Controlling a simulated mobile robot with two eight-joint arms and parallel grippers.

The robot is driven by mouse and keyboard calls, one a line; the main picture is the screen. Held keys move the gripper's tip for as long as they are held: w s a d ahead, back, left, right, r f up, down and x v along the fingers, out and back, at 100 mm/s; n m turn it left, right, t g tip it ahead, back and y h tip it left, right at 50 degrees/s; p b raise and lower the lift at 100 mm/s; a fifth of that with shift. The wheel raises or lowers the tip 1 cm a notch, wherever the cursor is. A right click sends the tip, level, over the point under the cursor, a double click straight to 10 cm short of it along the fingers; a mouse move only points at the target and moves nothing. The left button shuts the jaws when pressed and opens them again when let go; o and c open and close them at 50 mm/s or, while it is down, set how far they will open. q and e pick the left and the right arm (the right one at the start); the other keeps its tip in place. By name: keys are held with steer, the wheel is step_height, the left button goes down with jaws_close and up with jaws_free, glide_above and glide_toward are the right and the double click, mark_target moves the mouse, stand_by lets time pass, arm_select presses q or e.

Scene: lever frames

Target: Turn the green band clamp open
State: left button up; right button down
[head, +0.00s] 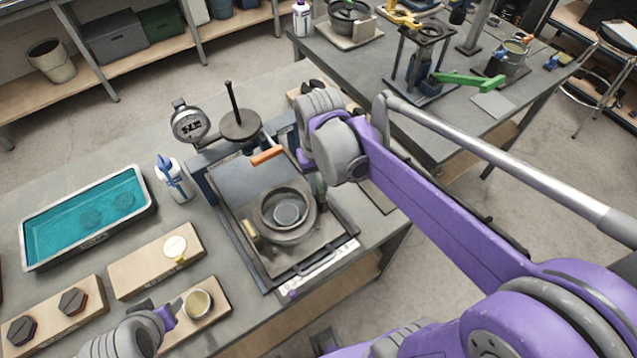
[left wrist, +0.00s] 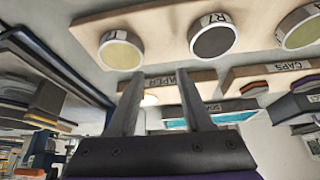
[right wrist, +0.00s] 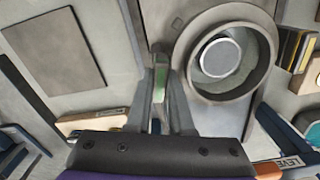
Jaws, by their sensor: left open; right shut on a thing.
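A round grey housing (head: 284,215) with a pale centre sits in a square metal tray (head: 262,262). The green clamp lever (head: 320,190) stands at the housing's right side in the head view. My right gripper (head: 319,182) is shut on it. In the right wrist view the green lever (right wrist: 160,78) is between the fingers, beside the housing ring (right wrist: 221,58); the fingers hide part of it. A yellow clamp lever (head: 250,233) is at the housing's left. My left gripper (head: 170,313) is open and empty over the front-left of the bench, near a wooden block with a cup.
An orange handle (head: 267,155) and a dial gauge (head: 189,124) are behind the housing. A teal tray (head: 147,191), white bottle (head: 172,180) and wooden blocks (head: 133,275) are on the left. A second table (head: 360,66) with a green-armed fixture (head: 469,81) stands behind.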

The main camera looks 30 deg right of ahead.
mark_target(320, 185)
arm_select(q)
steer(key=shift+f, duration=0.15)
arm_select(e)
steer(key=shift+n, duration=1.6)
steer(key=c, duration=0.8)
jaws_free()
steer(key=shift+r, duration=0.1)
arm_select(q)
steer(key=shift+w+r, duration=0.15)
steer(key=shift+r, duration=0.35)
arm_select(e)
step_height(320, 185, up, 11)
steer(key=shift+f, duration=0.2)
